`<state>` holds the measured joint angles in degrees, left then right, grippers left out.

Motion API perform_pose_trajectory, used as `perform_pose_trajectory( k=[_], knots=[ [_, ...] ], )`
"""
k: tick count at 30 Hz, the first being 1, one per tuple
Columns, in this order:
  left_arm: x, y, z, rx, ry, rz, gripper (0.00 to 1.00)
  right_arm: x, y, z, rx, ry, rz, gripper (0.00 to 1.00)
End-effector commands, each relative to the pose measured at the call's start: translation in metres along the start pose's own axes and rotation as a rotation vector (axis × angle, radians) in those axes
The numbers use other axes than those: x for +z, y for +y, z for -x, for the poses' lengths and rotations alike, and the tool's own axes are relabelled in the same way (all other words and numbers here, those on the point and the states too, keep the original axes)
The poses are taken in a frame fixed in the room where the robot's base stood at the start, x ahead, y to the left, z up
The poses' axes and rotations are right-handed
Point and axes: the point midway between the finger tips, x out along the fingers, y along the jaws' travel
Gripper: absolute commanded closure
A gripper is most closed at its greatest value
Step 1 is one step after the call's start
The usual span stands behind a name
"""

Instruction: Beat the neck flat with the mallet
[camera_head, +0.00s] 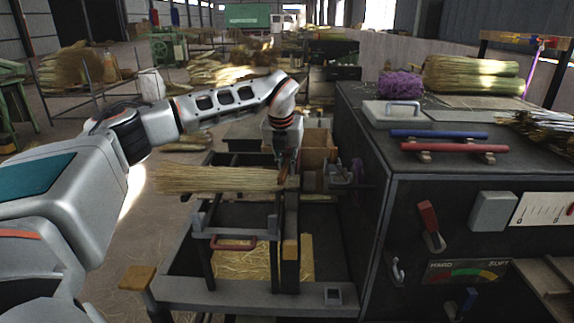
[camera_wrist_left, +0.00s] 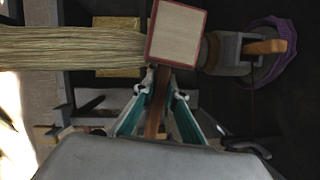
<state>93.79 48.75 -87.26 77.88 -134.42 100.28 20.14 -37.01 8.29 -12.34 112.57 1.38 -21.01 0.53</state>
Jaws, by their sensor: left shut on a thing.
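My left gripper (camera_head: 286,160) reaches over the winding stand from the left. In the left wrist view its fingers (camera_wrist_left: 157,92) are shut on the brown handle of the mallet (camera_wrist_left: 177,35). The mallet's square head has a pale face with a red rim. The straw bundle of the broom (camera_head: 218,180) lies level across the stand, bristles to the left; it also shows in the left wrist view (camera_wrist_left: 70,48). The mallet head covers the neck end of the bundle in the wrist view. I cannot tell whether it touches the neck. My right gripper is not in view.
A dark cabinet (camera_head: 358,215) stands close on the right, with blue (camera_head: 440,134) and red (camera_head: 455,148) bars on top. A clamp with a wooden handle (camera_wrist_left: 265,46) and purple twine lie right of the mallet. A straw-littered tray (camera_head: 170,290) is below.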

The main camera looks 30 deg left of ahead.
Motion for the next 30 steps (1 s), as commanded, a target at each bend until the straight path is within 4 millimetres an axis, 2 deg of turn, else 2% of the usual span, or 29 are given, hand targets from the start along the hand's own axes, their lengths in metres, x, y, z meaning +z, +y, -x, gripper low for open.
perform_pose_trajectory(
  k=[1, 4, 12, 16, 21, 24, 30],
  knots=[
    [0.005, -0.001, 0.012, -0.001, -0.002, 0.0, 1.0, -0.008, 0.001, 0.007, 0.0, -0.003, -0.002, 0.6],
    [0.007, -0.001, 0.018, -0.001, -0.002, 0.0, 1.0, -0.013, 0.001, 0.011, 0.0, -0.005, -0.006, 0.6],
    [0.006, -0.001, 0.017, -0.002, -0.002, -0.002, 1.0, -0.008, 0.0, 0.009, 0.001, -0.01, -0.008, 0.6],
    [0.015, 0.002, 0.035, -0.015, -0.002, -0.031, 1.0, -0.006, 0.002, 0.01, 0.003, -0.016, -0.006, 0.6],
    [0.029, 0.006, 0.073, -0.046, 0.005, -0.112, 1.0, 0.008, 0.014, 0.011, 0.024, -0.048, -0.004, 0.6],
    [0.033, 0.008, 0.087, -0.06, 0.009, -0.147, 1.0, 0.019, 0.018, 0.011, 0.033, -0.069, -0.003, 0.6],
    [0.031, 0.009, 0.084, -0.066, 0.012, -0.166, 1.0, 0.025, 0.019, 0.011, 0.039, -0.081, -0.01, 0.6]
  ],
)
